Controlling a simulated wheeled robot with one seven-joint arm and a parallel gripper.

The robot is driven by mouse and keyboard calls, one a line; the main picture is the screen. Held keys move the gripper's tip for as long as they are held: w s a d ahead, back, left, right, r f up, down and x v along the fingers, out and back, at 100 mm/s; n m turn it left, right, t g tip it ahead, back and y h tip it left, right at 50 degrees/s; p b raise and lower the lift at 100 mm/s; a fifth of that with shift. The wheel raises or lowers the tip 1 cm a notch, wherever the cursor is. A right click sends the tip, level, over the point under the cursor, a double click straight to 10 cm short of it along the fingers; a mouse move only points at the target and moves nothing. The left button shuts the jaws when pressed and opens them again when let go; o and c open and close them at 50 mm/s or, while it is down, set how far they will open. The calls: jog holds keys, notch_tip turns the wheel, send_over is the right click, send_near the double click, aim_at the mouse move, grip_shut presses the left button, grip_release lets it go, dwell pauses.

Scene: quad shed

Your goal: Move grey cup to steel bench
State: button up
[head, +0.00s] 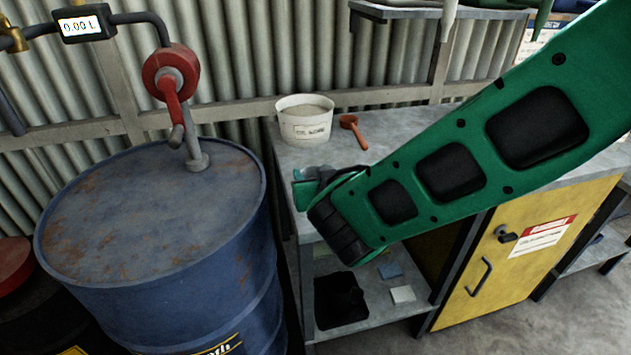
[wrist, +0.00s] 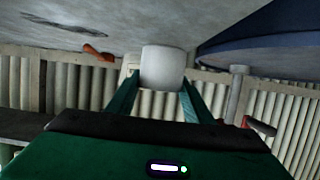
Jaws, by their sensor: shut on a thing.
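A grey cup (wrist: 162,67) is between the two green fingers of my gripper (wrist: 160,92) in the wrist view, which looks upside down. The fingers are shut on its sides. In the head view my gripper (head: 304,184) is at the near left part of the steel bench (head: 358,152), beside the drum. My own wrist hides most or all of the cup there. The bench top also shows in the wrist view (wrist: 150,22). I cannot tell whether the cup touches the bench.
A white bucket (head: 305,122) and an orange-red scoop (head: 352,130) are at the back of the bench. A blue drum (head: 150,215) with a red-handled pump (head: 172,85) stands left. A yellow cabinet door (head: 515,250) and a lower shelf (head: 375,312) are below the bench top.

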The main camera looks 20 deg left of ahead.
jog(key=shift+f, duration=1)
jog(key=shift+f, duration=0.15)
jog(key=o, duration=1)
jog(key=shift+o, duration=0.2)
jog(key=shift+s+d+r, duration=0.1)
jog(key=shift+s+r, duration=0.05)
jog(key=shift+r, duration=0.05)
jog(key=v, duration=1.1)
jog(key=shift+s+d, duration=0.15)
jog(key=shift+s, duration=0.15)
jog(key=shift+r, duration=0.1)
